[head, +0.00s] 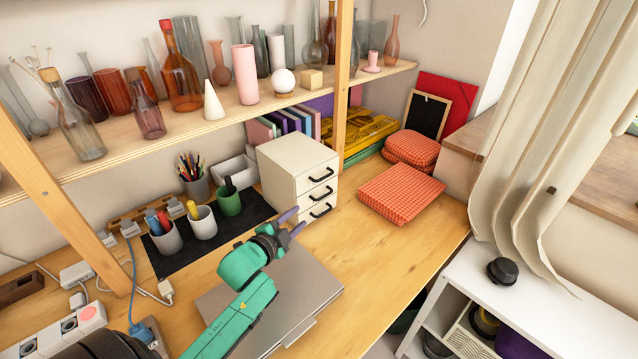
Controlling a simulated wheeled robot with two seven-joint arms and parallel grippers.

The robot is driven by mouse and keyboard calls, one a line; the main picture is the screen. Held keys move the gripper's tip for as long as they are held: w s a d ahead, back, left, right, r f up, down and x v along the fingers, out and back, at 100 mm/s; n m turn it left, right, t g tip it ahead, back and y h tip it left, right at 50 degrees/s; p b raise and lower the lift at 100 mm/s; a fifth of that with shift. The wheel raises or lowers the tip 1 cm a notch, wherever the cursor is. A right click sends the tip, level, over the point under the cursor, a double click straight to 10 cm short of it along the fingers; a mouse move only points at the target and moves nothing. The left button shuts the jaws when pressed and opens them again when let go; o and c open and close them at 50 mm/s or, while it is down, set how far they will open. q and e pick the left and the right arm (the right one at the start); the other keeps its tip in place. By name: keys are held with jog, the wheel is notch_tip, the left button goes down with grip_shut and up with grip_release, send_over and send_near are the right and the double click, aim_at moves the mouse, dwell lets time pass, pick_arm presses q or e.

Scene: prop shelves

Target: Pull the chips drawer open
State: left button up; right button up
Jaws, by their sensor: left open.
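A white drawer cabinet (280,158) stands on the wooden desk against the back. It has three drawers stacked in its front, each with a black handle. The top drawer (310,178), the middle drawer (312,195) and the bottom drawer (314,213) all look shut. No label shows which of them is the chips drawer. My left gripper (297,221) is open and empty, with its purple fingers close in front of the cabinet's lower left corner. It appears apart from the handles. My right gripper is out of view.
A closed grey laptop (322,279) lies under my left arm. Cups with pens (201,222) stand on a black mat left of the cabinet. Red checked cushions (400,193) lie to its right. A shelf (225,120) of glassware hangs above. The desk right of the laptop is clear.

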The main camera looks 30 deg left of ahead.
aim_at(323, 197)
pick_arm(q)
jog(key=b+x, duration=0.3)
jog(key=x, duration=0.1)
jog(key=b+x, duration=0.4)
jog(key=d+r+b+x, duration=0.1)
jog(key=b+x, duration=0.2)
jog(key=x, duration=0.1)
jog(key=shift+w+d, duration=0.15)
jog(key=shift+w, duration=0.15)
grip_shut()
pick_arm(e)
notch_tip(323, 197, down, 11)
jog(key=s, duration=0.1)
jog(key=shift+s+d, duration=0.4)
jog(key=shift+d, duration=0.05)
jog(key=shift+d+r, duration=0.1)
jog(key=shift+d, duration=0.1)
